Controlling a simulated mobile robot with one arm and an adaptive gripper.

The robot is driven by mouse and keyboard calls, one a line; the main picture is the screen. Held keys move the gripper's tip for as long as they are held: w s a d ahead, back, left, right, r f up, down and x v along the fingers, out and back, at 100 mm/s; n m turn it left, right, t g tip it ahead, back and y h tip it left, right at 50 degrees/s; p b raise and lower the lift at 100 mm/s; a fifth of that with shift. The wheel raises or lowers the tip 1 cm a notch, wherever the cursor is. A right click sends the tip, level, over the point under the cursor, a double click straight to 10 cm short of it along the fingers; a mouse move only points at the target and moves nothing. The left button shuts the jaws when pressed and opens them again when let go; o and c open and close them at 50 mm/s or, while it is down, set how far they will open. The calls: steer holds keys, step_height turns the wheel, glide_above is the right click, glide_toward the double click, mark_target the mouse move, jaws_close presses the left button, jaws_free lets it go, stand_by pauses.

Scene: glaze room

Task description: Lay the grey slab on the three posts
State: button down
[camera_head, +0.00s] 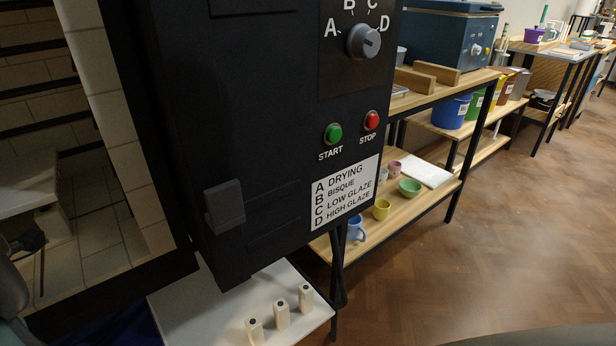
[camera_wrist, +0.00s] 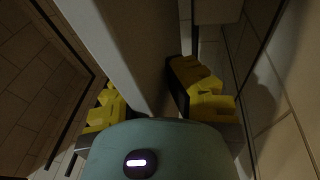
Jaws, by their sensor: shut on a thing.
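In the wrist view, my gripper (camera_wrist: 148,88) has its yellow fingers closed on both sides of the grey slab (camera_wrist: 135,45). The slab stretches away from the fingers toward the top, its pale edge lit and its broad face in shadow. In the head view, a pale flat slab-like piece (camera_head: 25,183) shows inside the kiln at the left edge; I cannot tell whether it is the held slab. Three cream posts (camera_head: 281,315) with dark tops stand upright in a row on a white surface below the kiln door.
The open kiln has pale brick walls (camera_head: 110,160). Its black door with control panel (camera_head: 270,130) fills the middle of the head view. The white surface (camera_head: 195,310) lies below. Wooden shelving (camera_head: 430,205) with cups and a green bowl (camera_head: 410,187) stands right, beside open floor (camera_head: 510,230).

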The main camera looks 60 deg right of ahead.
step_height(320, 180, down, 2)
steer(key=shift+s+f+b, duration=0.1)
steer(key=shift+f+b, duration=0.05)
steer(key=shift+b, duration=0.25)
steer(key=c, duration=1.1)
jaws_free()
steer(key=shift+c, duration=0.2)
steer(key=shift+f, duration=0.1)
steer(key=b+v, duration=0.1)
steer(key=v, duration=0.4)
steer(key=shift+s+a+f, duration=0.15)
steer(key=shift+s+f, duration=0.1)
steer(key=shift+s, duration=0.1)
steer(key=shift+v, duration=0.8)
steer(key=shift+r, duration=0.15)
